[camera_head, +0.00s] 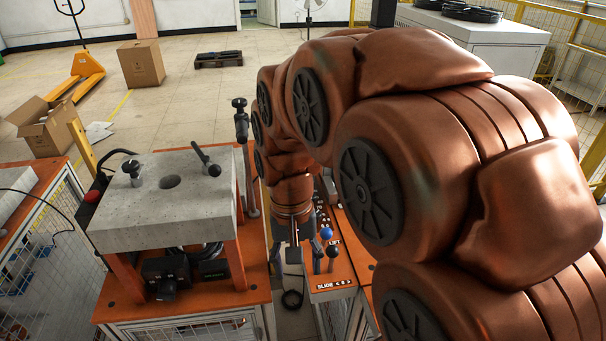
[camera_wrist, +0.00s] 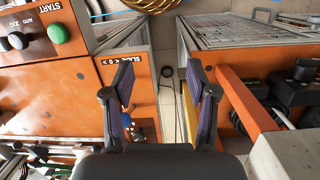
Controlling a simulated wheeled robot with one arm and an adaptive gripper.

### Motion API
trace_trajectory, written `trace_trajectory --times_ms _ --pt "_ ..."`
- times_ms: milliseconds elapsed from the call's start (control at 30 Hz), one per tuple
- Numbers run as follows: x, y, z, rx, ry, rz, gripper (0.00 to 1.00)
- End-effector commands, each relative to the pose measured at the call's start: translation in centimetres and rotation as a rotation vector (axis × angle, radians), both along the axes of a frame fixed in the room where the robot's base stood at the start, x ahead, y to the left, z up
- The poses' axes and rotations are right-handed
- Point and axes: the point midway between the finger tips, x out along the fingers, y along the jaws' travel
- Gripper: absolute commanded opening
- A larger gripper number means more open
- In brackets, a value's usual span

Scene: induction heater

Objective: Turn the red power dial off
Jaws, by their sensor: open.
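A red knob (camera_head: 92,196) shows at the left side of the stone-topped stand. Under the stand's front edge are a black box with a dark dial (camera_head: 166,274) and a second black box (camera_head: 212,268). A dark dial on a black box also shows at the right of the wrist view (camera_wrist: 303,72). My gripper (camera_head: 294,256) points down between the stand and the control panel. In the wrist view my gripper (camera_wrist: 162,92) is open, with nothing between its fingers, apart from the dials.
The stone slab (camera_head: 165,200) rests on orange legs to the left. The orange control panel (camera_head: 328,278) has levers with ball knobs. A green START button (camera_wrist: 60,33) is at the upper left in the wrist view. A narrow floor gap with a cable (camera_head: 292,299) separates the benches.

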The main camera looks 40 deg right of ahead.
Motion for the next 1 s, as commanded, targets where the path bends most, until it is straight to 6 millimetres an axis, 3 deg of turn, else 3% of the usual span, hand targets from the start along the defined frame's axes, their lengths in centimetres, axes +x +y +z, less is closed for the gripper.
trace_trajectory --times_ms 200,500,733,1000 --pt "5.0 -5.8 0.6 -0.029 0.011 -0.317 0.58" --pt "9.8 -13.8 0.2 -0.063 0.023 -0.693 0.58" --pt "15.0 -16.7 0.3 -0.097 0.02 -0.964 0.58" --pt "21.2 -19.7 -1.1 -0.131 0.02 -1.301 0.58"
